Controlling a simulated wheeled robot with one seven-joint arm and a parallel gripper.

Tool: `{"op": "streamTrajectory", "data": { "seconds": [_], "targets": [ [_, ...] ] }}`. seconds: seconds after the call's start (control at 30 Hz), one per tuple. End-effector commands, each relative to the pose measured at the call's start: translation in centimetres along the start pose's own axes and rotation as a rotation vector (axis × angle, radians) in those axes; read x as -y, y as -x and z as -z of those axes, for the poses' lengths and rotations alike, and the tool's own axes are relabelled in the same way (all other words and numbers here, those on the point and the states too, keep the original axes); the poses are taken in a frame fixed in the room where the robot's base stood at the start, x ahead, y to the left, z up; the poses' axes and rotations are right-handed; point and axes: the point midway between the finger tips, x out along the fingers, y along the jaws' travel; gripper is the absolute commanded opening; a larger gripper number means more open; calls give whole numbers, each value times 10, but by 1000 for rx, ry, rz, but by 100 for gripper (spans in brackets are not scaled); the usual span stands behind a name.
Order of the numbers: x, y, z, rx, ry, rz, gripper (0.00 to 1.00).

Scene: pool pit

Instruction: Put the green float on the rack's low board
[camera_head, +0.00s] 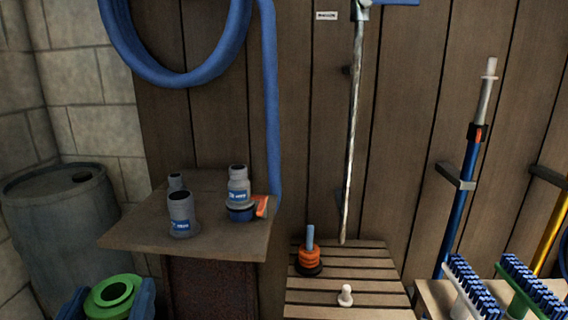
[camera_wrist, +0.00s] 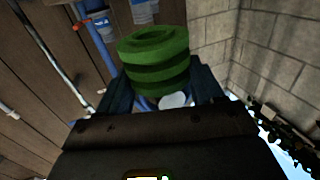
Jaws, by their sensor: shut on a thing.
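The green float (camera_head: 112,292) is a ringed, spool-like piece with a hole in its top, at the lower left of the head view. My gripper (camera_head: 108,303) is shut on it, with one blue finger on each side. In the wrist view the float (camera_wrist: 155,58) stands up between the fingers of my gripper (camera_wrist: 158,85). A low slatted wooden board (camera_head: 350,263) lies to the right of the float at bottom centre. It bears an orange ring stack (camera_head: 309,260) on a dark base and a small white knob-shaped piece (camera_head: 346,295). I cannot tell for sure which board is the rack's low one.
A higher wooden shelf (camera_head: 130,238), with several grey bottles (camera_head: 181,215) and an orange-handled item (camera_head: 262,206), stands between float and slatted board. A grey barrel (camera_head: 60,230) is at left. Brushes (camera_head: 472,285) and poles (camera_head: 460,210) are at right. A blue hose (camera_head: 272,110) hangs above.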

Motion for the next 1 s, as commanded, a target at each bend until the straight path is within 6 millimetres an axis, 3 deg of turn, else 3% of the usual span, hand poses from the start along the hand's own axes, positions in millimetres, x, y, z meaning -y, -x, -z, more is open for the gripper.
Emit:
{"op": "streamTrajectory", "data": {
  "seconds": [0.27,0.37,0.7,1.0],
  "targets": [
    [-39,-11,-66,3,10,-81,31],
    [-64,-14,-101,5,12,-120,31],
    [-192,-8,-232,5,17,-231,31],
    [-320,23,-317,4,15,-256,31]
  ]
}}
